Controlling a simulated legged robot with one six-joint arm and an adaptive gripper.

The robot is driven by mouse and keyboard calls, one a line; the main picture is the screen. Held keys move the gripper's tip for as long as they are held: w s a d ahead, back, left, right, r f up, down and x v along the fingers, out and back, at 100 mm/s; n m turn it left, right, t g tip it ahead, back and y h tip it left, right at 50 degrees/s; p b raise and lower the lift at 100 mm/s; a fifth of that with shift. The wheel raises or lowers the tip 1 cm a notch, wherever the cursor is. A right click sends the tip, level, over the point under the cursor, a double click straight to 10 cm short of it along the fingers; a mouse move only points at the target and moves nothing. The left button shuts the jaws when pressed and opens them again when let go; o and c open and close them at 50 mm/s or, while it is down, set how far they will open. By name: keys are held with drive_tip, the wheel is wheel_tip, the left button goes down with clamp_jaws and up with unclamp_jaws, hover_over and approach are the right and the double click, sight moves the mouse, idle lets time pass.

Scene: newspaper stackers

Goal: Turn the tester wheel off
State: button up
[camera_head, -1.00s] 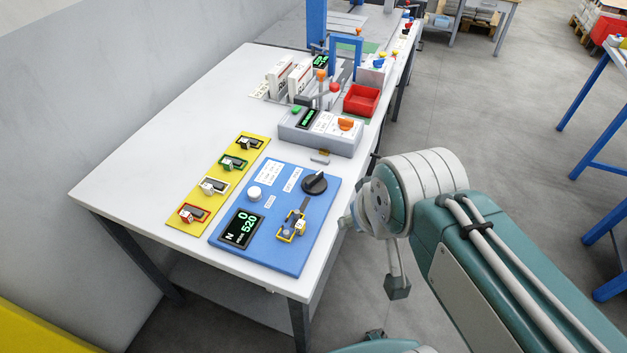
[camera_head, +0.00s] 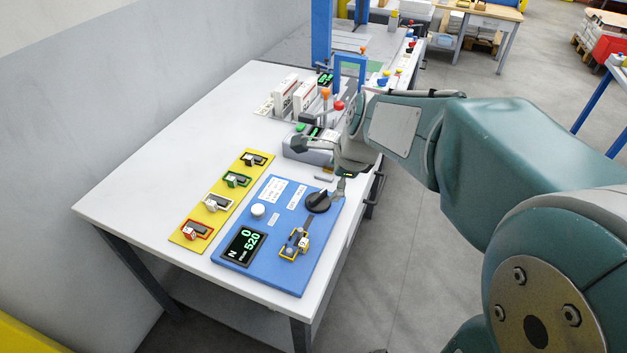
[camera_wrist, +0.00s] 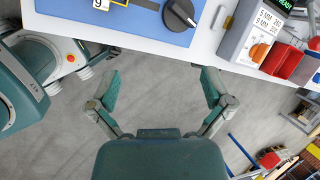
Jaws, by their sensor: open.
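The tester wheel is a black round knob (camera_head: 318,201) with a pale pointer mark. It sits at the upper right of the blue tester panel (camera_head: 264,278); the knob also shows in the wrist view (camera_wrist: 181,14), at the top. The panel's display (camera_head: 240,246) reads N, 0 and 520. My gripper (camera_head: 321,166) is open and empty, just beyond the knob at the table's right edge. In the wrist view my gripper's fingers (camera_wrist: 160,80) are spread wide over the floor, with the knob ahead of them, apart from both.
A white button (camera_head: 258,210) and a yellow-framed fixture (camera_head: 295,243) share the panel. A yellow board (camera_head: 205,220) with several small fixtures lies to its left. A grey box with an orange knob (camera_wrist: 260,52) and a red bin (camera_wrist: 282,60) stand near. Bare tabletop lies left.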

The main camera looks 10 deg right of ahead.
sight(319, 195)
drive_tip(key=w+f+m, duration=0.2)
drive_tip(key=w+f, duration=0.1)
drive_tip(key=f, duration=0.2)
drive_tip(key=w+f+m, duration=0.3)
drive_tip(key=f, duration=0.2)
drive_tip(key=w+f+m, duration=0.3)
drive_tip(key=w+f, duration=0.1)
drive_tip(key=f, duration=0.1)
drive_tip(key=shift+a+f+g, duration=0.2)
drive_tip(key=shift+a+g, duration=0.05)
drive_tip(key=shift+g, duration=0.05)
drive_tip(key=shift+c, duration=0.3)
drive_tip(key=c, duration=0.8)
